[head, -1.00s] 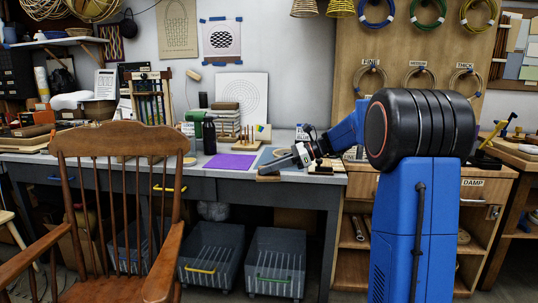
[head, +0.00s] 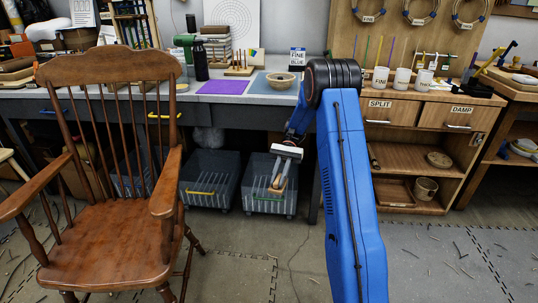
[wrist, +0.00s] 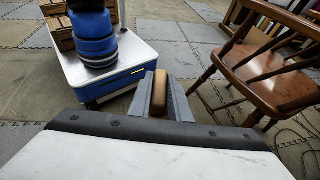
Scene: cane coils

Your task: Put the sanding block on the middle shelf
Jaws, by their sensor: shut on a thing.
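My gripper (head: 279,178) hangs low in front of the grey bins, left of my blue arm link and below the bench top. In the wrist view its grey fingers (wrist: 160,98) are shut on a tan-brown, rounded block, the sanding block (wrist: 159,90). The block is off any surface; its lower part is hidden by the fingers and gripper body.
The shelf holds a round woven piece (head: 438,160) at right and a dark roll at left. Below are a tray (head: 393,192) and a pot (head: 425,189). A wooden chair (head: 108,190) stands at left. The floor before the cabinet is open, with cane scraps.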

